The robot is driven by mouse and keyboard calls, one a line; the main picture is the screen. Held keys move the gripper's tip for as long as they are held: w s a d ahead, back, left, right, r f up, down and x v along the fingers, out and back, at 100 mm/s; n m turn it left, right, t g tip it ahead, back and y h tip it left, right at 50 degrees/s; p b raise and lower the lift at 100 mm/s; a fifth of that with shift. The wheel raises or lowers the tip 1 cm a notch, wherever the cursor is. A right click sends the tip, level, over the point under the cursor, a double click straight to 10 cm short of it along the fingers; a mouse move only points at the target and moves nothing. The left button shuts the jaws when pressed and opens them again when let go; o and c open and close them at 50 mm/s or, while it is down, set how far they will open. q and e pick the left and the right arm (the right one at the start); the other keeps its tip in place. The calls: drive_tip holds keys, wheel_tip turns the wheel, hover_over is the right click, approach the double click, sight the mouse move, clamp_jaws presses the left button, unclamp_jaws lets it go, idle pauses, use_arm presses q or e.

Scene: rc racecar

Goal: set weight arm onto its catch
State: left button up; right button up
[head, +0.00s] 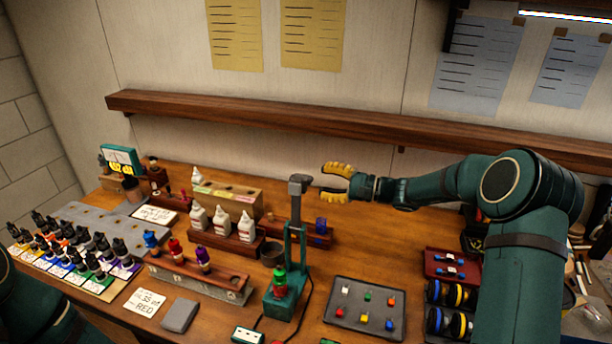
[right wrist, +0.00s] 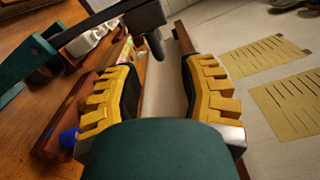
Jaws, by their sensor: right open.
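The weight arm (head: 297,205) is a grey bar with a dark block-like head, standing up from a teal stand (head: 284,298) on the table. Its dark head (right wrist: 146,16) also shows in the right wrist view, at the top beyond the fingers. A green-capped bottle (head: 280,283) sits in the stand's base. My right gripper (head: 337,182) is open, its yellow fingers just right of the head. In the right wrist view the open gripper (right wrist: 157,85) has nothing between its fingers. I cannot make out the catch. My left gripper is out of view.
A grey tray (head: 334,318) with small coloured blocks lies right of the stand. A wooden rack (head: 224,243) with white bottles and a dark cup (head: 272,252) stand to the left. A wall shelf (head: 260,115) runs behind the arm.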

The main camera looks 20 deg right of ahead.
drive_tip(key=x, duration=0.5)
drive_tip(key=shift+w+a, duration=0.15)
drive_tip(key=shift+a, duration=0.1)
drive_tip(key=shift+o, duration=0.2)
clamp_jaws()
